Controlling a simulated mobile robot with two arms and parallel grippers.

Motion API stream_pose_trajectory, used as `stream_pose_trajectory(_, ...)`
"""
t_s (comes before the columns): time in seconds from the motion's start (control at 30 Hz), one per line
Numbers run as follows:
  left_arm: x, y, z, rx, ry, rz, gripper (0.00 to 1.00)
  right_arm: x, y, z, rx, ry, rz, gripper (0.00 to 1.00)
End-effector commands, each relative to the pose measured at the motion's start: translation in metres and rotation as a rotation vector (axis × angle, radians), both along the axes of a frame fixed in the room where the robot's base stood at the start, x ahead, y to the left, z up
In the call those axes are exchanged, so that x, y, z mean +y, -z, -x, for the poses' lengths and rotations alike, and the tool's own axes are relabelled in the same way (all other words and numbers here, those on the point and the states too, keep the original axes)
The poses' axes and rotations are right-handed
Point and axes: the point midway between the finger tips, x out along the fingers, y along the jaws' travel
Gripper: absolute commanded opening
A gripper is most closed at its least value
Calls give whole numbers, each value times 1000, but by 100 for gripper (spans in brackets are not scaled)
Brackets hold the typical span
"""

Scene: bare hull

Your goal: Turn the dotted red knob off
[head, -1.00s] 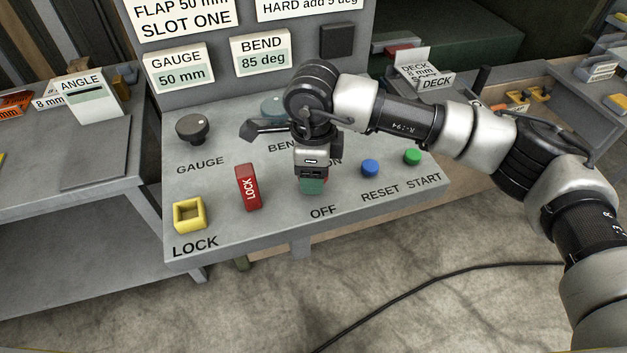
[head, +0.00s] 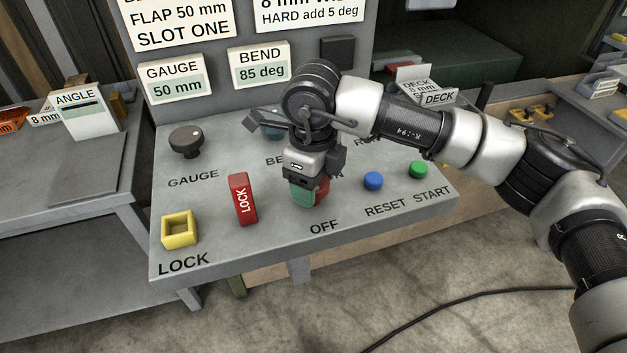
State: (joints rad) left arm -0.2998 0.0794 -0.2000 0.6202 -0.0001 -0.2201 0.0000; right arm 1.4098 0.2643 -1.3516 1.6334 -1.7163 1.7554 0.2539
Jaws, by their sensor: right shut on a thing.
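The red knob (head: 323,190) is on the sloped grey control panel, above the OFF label (head: 324,227) in the head view. Only part of its red side shows; my right gripper hides the rest, and I cannot see its dots. My right gripper (head: 310,195) reaches down over the knob and is shut on it, with a green fingertip at the knob's near left side. The ON label behind is mostly covered by the gripper. My left gripper is not in view.
A red LOCK tag (head: 242,199) and a yellow open square socket (head: 180,230) are left of the knob. A blue RESET button (head: 373,181) and green START button (head: 419,169) are to its right. The black GAUGE knob (head: 186,141) is at the back left.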

Motion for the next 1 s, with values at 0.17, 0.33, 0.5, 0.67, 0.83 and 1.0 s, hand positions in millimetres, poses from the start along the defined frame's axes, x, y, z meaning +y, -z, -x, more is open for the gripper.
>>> stream_pose_trajectory(0.17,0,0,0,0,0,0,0,0,-2,-1,-4,3,-3,35)
stream_pose_trajectory(0.33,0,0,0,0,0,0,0,0,-2,-1,-5,3,-2,77)
stream_pose_trajectory(0.5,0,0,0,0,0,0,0,0,-1,-1,-3,1,-1,83)
stream_pose_trajectory(0.67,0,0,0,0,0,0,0,0,-2,-1,-2,1,-1,83)
stream_pose_trajectory(0.83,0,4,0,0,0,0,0,0,-18,-1,-5,1,-2,83)
stream_pose_trajectory(1.0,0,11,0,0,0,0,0,0,-52,-1,-7,1,-2,83)
